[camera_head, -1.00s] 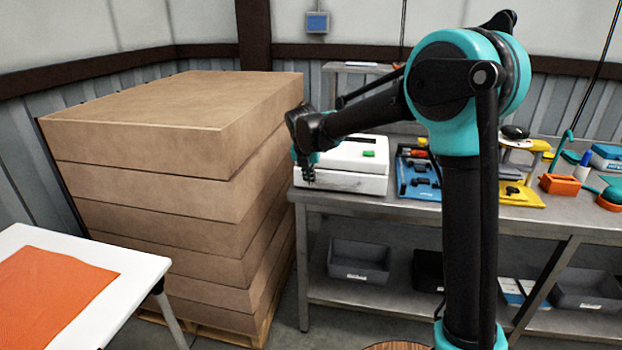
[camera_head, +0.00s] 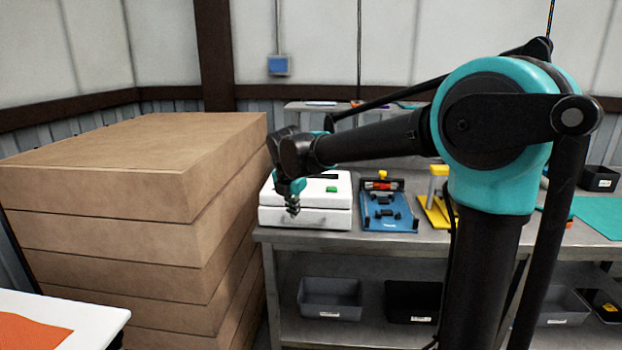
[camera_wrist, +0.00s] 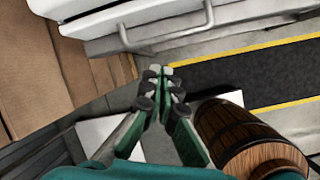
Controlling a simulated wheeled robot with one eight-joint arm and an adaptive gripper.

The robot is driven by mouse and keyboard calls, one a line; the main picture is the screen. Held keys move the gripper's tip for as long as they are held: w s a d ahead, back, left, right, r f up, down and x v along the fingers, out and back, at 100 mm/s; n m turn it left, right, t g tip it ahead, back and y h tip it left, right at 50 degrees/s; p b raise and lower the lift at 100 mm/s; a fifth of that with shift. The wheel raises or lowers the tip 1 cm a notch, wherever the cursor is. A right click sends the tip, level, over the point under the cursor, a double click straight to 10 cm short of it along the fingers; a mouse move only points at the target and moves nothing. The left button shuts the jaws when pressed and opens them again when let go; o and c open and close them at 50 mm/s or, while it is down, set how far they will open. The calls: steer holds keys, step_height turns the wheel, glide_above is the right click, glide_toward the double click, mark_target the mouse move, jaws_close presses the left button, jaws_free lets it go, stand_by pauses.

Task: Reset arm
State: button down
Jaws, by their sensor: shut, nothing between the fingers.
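My gripper (camera_head: 292,208) hangs at the end of my raised arm and points down. In the head view it shows in front of a white box with a drawer (camera_head: 330,216) on the metal workbench. In the wrist view my gripper (camera_wrist: 159,72) has its fingertips together with nothing between them. The white box's handle (camera_wrist: 165,35) shows beyond the fingertips, apart from them as far as I can tell.
Stacked brown cartons (camera_head: 110,160) stand at the left. A white table (camera_head: 100,308) with an orange sheet is at lower left. A wooden barrel (camera_wrist: 235,132) is at lower right in the wrist view, beside a yellow-edged dark floor strip (camera_wrist: 260,72).

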steer(key=s+d+f+m, duration=0.4)
steer(key=d+m, duration=0.4)
steer(key=d, duration=0.1)
steer(key=s+d+f+m, duration=0.5)
steer(key=d+m, duration=0.2)
steer(key=d, duration=0.3)
steer(key=s+d+f+m, duration=0.4)
steer(key=s+d+m, duration=0.1)
steer(key=s+m, duration=0.2)
steer(key=s+d+f+m, duration=0.4)
steer(key=s+f+m, duration=0.1)
steer(key=m, duration=0.3)
steer(key=shift+s+d+f, duration=0.3)
steer(key=shift+s+d, duration=0.1)
steer(key=shift+s, duration=0.45)
